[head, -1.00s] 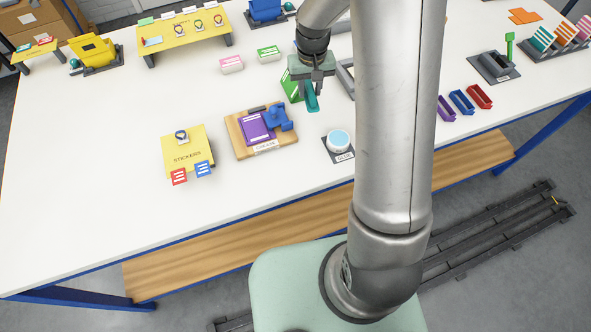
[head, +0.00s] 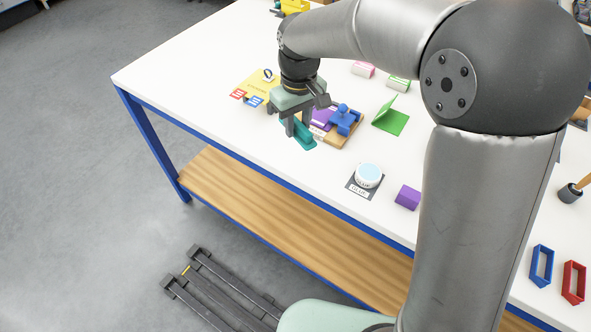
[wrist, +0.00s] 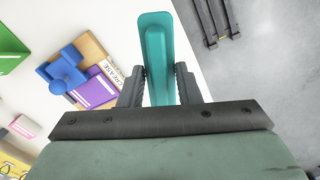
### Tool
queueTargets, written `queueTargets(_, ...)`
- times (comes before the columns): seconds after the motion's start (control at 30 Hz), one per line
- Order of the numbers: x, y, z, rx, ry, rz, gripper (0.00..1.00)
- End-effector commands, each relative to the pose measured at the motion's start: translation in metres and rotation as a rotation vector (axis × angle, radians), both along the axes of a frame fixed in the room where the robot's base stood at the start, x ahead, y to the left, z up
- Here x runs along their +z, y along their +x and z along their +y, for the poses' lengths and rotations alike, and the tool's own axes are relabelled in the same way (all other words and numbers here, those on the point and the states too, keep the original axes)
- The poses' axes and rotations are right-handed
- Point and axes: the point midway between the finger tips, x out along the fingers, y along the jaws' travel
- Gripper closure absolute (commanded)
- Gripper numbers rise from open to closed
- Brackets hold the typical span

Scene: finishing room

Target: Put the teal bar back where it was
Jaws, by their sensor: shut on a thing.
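My gripper (head: 298,124) is shut on the teal bar (head: 301,135) and holds it near the table's front edge. My gripper hides part of the board in the head view. A green folded card (head: 392,118) stands partly open to the right of the board.
A glue pot (head: 369,174) stands on a dark pad near the front edge. A purple tray (head: 407,197) is right of it; blue (head: 542,266) and red (head: 574,282) trays lie farther right. The yellow stickers pad (head: 262,82) is behind my gripper. Table at front left is clear.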

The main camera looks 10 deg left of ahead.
Motion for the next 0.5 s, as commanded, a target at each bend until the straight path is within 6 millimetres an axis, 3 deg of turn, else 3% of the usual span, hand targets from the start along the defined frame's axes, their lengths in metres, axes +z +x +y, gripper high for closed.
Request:
queueTargets(0.03, -0.005, -0.018, 0.025, 0.086, 0.002, -0.006, 0.88)
queueTargets(0.2, 0.01, -0.069, 0.076, 0.297, -0.003, -0.009, 0.88)
queueTargets(0.37, 0.018, -0.093, 0.094, 0.389, -0.008, -0.009, 0.88)
queueTargets(0.5, 0.015, -0.086, 0.087, 0.402, -0.01, -0.007, 0.88)
